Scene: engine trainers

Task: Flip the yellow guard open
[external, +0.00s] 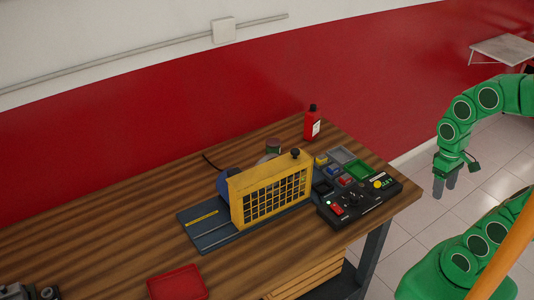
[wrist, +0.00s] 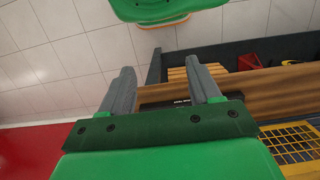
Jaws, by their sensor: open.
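The yellow guard (external: 270,192) is a mesh panel with a solid top band and a dark knob on its top right corner. It stands upright on a dark base plate (external: 208,233) on the wooden bench, in front of blue and grey machine parts that it partly hides. In the wrist view, part of its yellow mesh (wrist: 292,143) shows at the lower right. My gripper (external: 444,190) is open and empty, to the right of the bench and well apart from the guard. Its two grey fingers also show in the wrist view (wrist: 163,85).
A black control panel (external: 384,192) with buttons sits right of the guard, with small coloured bins (external: 347,155) behind it. A red bottle (external: 312,125) stands at the back. A red tray (external: 177,282) lies at the front. The left part of the bench (external: 100,235) is mostly clear.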

